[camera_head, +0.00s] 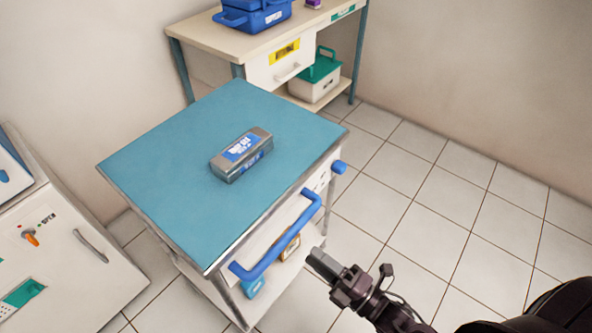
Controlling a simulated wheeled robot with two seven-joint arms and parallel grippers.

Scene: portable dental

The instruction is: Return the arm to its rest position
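My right gripper (325,266) shows at the lower middle, its arm coming in from the lower right. It is in front of the cart's right side, below the blue handle (283,245), over the tiled floor in the picture. Its grey fingers look like one block from this angle, so I cannot tell whether they are open or shut. I see nothing held in them. My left gripper is not in view. A grey box with a blue label (229,170) lies on the cart's teal top (165,150), apart from my gripper.
A white cabinet (75,285) with an orange knob stands at the left. A bench (205,30) at the back holds a blue case (262,18); a green-lidded box (314,88) sits on its lower shelf. The tiled floor (440,190) to the right is clear.

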